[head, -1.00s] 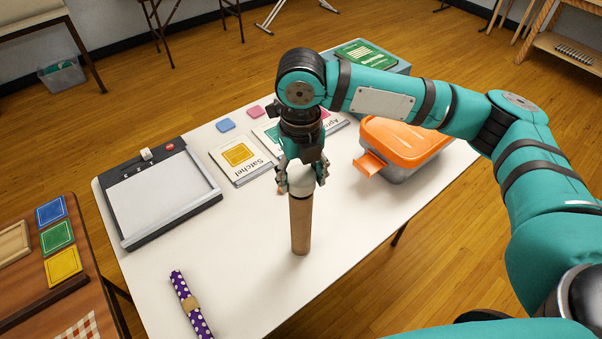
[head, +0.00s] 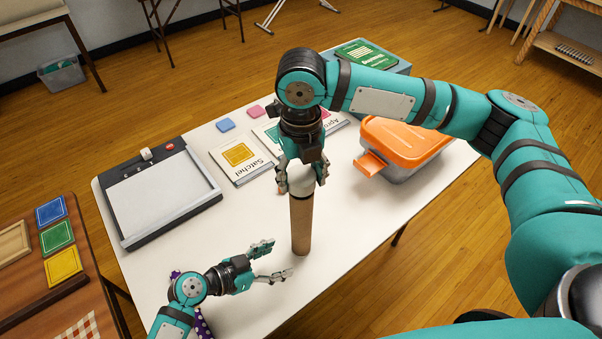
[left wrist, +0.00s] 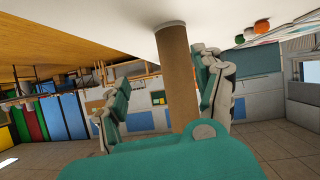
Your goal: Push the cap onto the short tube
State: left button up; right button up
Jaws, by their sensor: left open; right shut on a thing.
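The short tube (head: 301,228) is a brown cardboard cylinder standing upright on the white table (head: 270,312). The pale cap (head: 299,187) is at its top end, partly hidden by my right gripper (head: 301,180), which is shut on it from above. I cannot tell how far the cap is on the tube. My left gripper (head: 277,262) is open, low over the table just left of the tube's lower part, its fingers pointing at it. In the left wrist view, the tube (left wrist: 177,80) shows between the spread fingers (left wrist: 162,95), with no clear contact.
An orange-lidded box (head: 405,140) stands right of my right gripper. A purple dotted roll (head: 203,326) is mostly hidden under my left arm. The table right of the tube is clear.

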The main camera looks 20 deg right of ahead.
aim_at(293, 245)
pick_arm(q)
jog(key=shift+w+a+r+m+y, duration=0.15)
jog(key=shift+w+a+m, duration=0.1)
jog(key=shift+w, duration=0.2)
jog(key=shift+w+a+r+m+y, duration=0.1)
jog(key=shift+w+a+m+y, duration=0.1)
jog(key=shift+w, duration=0.2)
pick_arm(e)
jog(key=shift+s, duration=0.1)
pick_arm(q)
jog(key=shift+w+d, duration=0.15)
jog(key=shift+x, duration=4.75)
jog(key=shift+c, duration=0.2)
jog(key=c, duration=0.8)
pick_arm(e)
jog(key=shift+f, duration=1.55)
